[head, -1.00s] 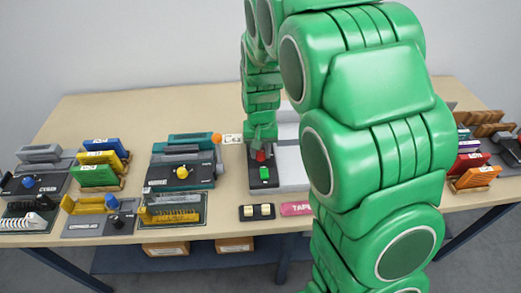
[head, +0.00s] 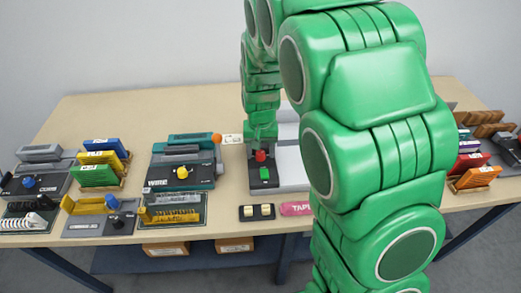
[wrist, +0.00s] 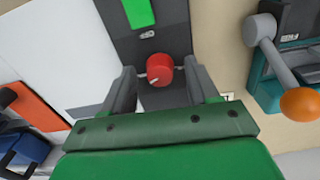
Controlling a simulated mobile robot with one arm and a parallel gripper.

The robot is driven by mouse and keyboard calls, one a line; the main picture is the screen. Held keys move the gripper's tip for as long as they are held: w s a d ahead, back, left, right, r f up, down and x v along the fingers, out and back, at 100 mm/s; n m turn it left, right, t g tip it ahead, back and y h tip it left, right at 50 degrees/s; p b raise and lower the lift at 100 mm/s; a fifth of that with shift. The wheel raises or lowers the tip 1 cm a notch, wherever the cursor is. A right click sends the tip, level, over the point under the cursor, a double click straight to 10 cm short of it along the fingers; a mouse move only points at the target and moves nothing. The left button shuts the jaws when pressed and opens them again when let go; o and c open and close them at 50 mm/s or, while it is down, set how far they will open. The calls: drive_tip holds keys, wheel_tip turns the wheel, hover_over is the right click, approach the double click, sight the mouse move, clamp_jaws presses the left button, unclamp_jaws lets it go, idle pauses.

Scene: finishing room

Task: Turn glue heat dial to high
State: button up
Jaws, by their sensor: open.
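A red dial (wrist: 160,69) with a pale pointer mark sits on a dark grey control panel (wrist: 152,42). It also shows in the head view as a red knob (head: 261,155) above a green switch (head: 265,173). My gripper (wrist: 161,82) is open, with one finger on each side of the red dial. Small gaps seem to show between the fingers and the dial; contact is hard to judge. The panel's label and dial scale are too small to read, so I cannot confirm it is the glue heat dial.
A teal machine (head: 165,172) with a yellow knob and an orange-ended lever stands left of the panel. Further left are several coloured blocks and devices. My arm hides much of the right side.

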sight(261, 153)
wheel_tip(261, 153, up, 7)
drive_tip(key=shift+r, duration=0.35)
idle(0.3)
drive_tip(key=shift+s+d+r, duration=0.1)
drive_tip(key=shift+s+r, duration=0.05)
drive_tip(key=shift+s, duration=0.05)
drive_tip(key=s+d+r, duration=0.2)
drive_tip(key=s+d, duration=0.1)
drive_tip(key=s, duration=0.8)
drive_tip(key=s+d+r+g, duration=0.1)
drive_tip(key=s+d+r, duration=0.2)
drive_tip(key=s, duration=0.8)
drive_tip(key=s+d+r, duration=0.3)
drive_tip(key=s, duration=0.7)
drive_tip(key=shift+s+n+g, duration=0.3)
drive_tip(key=shift+s+g, duration=0.1)
